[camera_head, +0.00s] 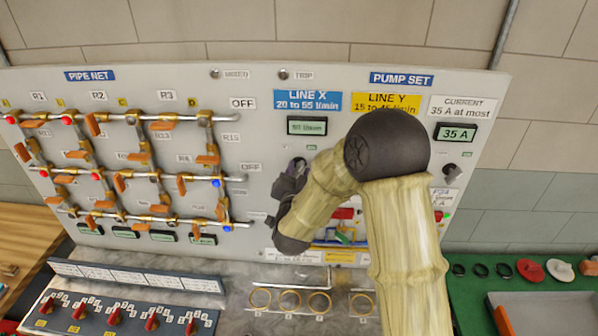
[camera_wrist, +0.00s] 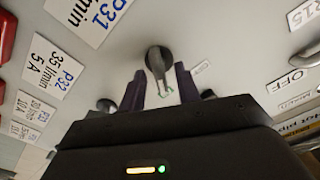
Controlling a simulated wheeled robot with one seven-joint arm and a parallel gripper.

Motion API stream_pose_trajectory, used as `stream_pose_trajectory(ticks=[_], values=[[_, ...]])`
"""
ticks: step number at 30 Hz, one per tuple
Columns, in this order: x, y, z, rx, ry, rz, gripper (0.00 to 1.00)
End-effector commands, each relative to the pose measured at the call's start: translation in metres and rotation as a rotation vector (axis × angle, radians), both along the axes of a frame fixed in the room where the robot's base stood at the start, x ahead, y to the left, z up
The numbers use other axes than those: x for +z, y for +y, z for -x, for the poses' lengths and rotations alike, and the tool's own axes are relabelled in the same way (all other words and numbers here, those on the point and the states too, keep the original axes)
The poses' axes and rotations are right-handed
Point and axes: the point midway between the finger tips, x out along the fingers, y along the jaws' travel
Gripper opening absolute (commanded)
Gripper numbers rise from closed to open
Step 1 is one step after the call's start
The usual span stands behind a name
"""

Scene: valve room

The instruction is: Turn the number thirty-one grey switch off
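In the wrist view, a dark grey round switch (camera_wrist: 158,57) with a short lever sits on the pale panel, beside the white P31 label (camera_wrist: 98,14). My gripper (camera_wrist: 160,88) has two purple fingers, one on each side of the switch's lever, with gaps visible, so it looks open. Whether either finger touches the switch cannot be told. In the head view, my gripper (camera_head: 289,188) is close to the panel under the LINE X sign (camera_head: 307,100). The switch is hidden there behind my gripper and arm.
The P32 label (camera_wrist: 58,68) and a grey knob (camera_wrist: 106,105) are nearby. A pipe net with orange-handled valves (camera_head: 125,183) covers the panel's left. A console with red switches (camera_head: 115,315) and a row of brass rings (camera_head: 290,299) are below. My arm hides the panel's middle right.

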Motion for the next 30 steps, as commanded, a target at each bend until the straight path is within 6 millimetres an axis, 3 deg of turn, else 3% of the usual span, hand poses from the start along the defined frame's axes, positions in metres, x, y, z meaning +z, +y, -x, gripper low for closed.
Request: stream_pose_trajectory(ticks=[1,5,19,30], values=[[0.0,0.0,0.0001,0.0,0.0,0.0,0.25],[0.0,0.0,0.0002,0.0,0.0,0.0,0.0],[-0.0015,0.0001,0.0004,0.0,0.002,0.047,0.0],[-0.0031,0.0021,0.0009,0.001,0.007,0.269,0.0]])
